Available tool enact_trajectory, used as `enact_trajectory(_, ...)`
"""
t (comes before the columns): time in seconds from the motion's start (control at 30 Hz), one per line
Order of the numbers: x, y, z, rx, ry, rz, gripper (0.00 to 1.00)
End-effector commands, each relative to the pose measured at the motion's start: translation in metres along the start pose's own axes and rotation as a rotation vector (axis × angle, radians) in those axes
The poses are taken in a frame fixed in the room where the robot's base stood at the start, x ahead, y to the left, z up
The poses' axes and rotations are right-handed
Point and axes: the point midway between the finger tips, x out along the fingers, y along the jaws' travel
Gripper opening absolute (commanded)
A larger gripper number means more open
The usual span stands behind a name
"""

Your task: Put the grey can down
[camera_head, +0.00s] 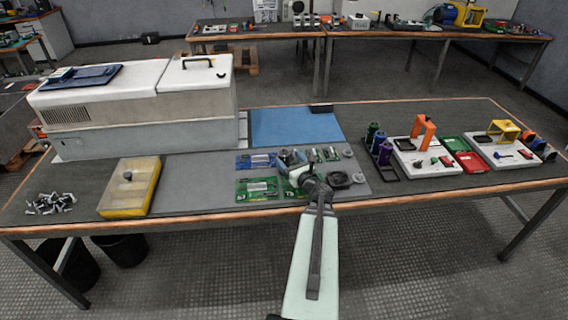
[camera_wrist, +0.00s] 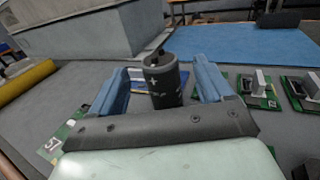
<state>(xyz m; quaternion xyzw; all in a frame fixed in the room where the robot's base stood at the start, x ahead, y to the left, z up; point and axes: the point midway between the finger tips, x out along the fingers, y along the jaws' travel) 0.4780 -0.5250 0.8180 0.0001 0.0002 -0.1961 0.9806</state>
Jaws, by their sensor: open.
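The grey can (camera_wrist: 162,82) is a dark grey cylinder with a plus mark, standing upright between my gripper's two blue fingers in the wrist view. My gripper (camera_wrist: 164,88) is open, with a gap showing on each side of the can. In the head view my gripper (camera_head: 292,160) is over the green circuit boards at the table's front middle. The can's top (camera_head: 284,152) shows small there, partly hidden by the gripper.
Green boards (camera_head: 256,188) and a blue board (camera_head: 256,161) lie around the gripper. A blue mat (camera_head: 295,127) is behind. A large white machine (camera_head: 140,105) stands left, with a yellow-edged box (camera_head: 130,187) before it. A dark rack of coloured cans (camera_head: 378,150) is right.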

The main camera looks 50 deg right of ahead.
Motion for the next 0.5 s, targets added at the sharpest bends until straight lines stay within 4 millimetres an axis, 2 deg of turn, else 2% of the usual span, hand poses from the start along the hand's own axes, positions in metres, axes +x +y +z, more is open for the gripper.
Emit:
enact_trajectory(0.17,0.015,0.0,0.0,0.0,0.0,0.003,0.8)
enact_trajectory(0.5,0.059,0.0,0.0,0.0,0.0,0.003,0.8)
